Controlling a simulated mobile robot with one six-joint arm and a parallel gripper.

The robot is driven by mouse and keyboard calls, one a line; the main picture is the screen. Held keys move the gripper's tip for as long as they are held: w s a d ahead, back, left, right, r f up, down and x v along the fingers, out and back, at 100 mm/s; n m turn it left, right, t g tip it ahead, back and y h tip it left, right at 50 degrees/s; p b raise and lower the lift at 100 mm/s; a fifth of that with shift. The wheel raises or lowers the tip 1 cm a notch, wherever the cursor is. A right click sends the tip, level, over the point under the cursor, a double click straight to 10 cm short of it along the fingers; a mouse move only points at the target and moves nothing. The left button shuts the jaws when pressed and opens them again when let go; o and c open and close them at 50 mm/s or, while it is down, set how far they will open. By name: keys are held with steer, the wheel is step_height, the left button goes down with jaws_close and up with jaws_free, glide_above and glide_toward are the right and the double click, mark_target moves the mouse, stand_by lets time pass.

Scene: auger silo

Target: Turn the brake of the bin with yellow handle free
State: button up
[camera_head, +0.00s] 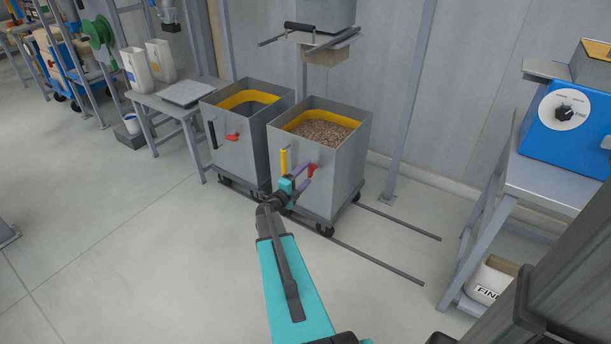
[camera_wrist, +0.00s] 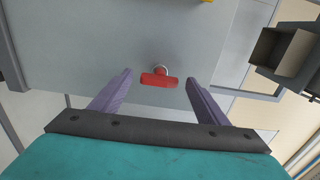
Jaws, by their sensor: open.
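The bin with the yellow handle (camera_head: 283,160) is a grey metal bin (camera_head: 334,186) filled with brown pellets, standing on two floor rails. Its red brake (camera_head: 312,169) is on the front wall, to the right of the handle. In the wrist view the red brake (camera_wrist: 159,80) is a short bar lying nearly level across a round grey mount. My gripper (camera_head: 303,171) is at the front wall, and its purple fingers are apart. In the wrist view my gripper (camera_wrist: 159,82) is open, with one finger on each side of the brake. I cannot tell whether either finger touches it.
A second grey bin (camera_head: 233,157) with a black handle (camera_head: 213,135) and a red brake (camera_head: 232,136) stands close on the left. A chute (camera_head: 324,50) hangs above the bins. A bench with a blue dial box (camera_head: 566,130) is at right. Floor in front is clear.

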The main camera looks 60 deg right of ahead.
steer(key=a+p, duration=0.1)
steer(key=a, duration=1.2)
steer(key=shift+a, duration=0.1)
